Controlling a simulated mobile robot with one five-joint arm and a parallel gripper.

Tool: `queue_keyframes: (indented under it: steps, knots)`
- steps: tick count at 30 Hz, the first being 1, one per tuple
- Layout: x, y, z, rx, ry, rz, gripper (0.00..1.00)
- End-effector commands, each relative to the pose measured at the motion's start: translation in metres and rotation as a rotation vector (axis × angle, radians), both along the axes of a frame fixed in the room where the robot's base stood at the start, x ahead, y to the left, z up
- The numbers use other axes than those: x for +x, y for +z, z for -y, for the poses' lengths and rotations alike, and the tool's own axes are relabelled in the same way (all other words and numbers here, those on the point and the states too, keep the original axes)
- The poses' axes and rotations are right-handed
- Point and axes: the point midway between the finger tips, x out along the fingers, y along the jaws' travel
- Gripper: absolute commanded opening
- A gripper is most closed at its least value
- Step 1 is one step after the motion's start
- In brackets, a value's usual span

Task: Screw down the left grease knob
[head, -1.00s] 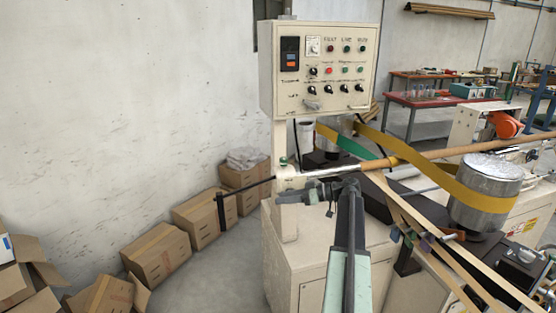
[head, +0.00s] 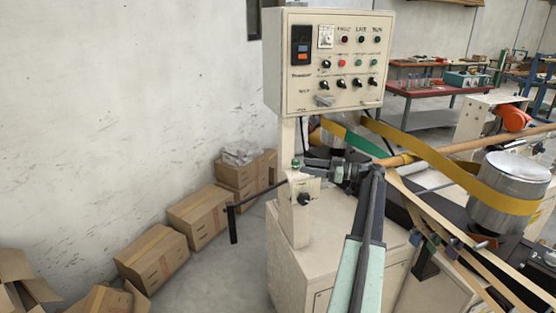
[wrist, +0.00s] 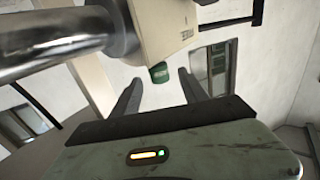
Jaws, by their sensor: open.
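In the wrist view the green knob (wrist: 159,73) shows against the cream block, in line with the gap between my fingertips. My gripper (head: 322,172) points left, just right of the knob in the head view. In the wrist view my gripper (wrist: 159,81) is open, one finger on each side of the knob in the picture. No contact shows, and I cannot tell the exact depth between fingertips and knob.
A metal shaft (wrist: 50,50) runs close by at upper left in the wrist view. The control box (head: 325,62) hangs above the post. A dark rail (head: 233,222) stands left of it. A metal drum with a yellow belt (head: 512,178) is at right. Cardboard boxes (head: 150,255) line the wall.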

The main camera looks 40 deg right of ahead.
Motion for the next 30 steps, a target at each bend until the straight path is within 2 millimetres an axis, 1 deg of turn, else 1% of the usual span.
queue_keyframes:
  steps: [6, 10, 21, 24, 29, 30]
  knots:
    - [0.002, 0.0, -0.001, 0.001, 0.001, -0.001, 0.51]
    - [0.01, 0.0, -0.007, 0.001, 0.003, -0.001, 0.51]
    - [0.064, 0.0, -0.04, 0.0, 0.005, -0.001, 0.51]
    - [0.069, 0.0, -0.043, 0.0, 0.003, -0.001, 0.51]
    - [0.069, 0.0, -0.043, 0.0, 0.003, -0.001, 0.51]
    - [0.069, 0.0, -0.043, 0.0, 0.003, -0.001, 0.46]
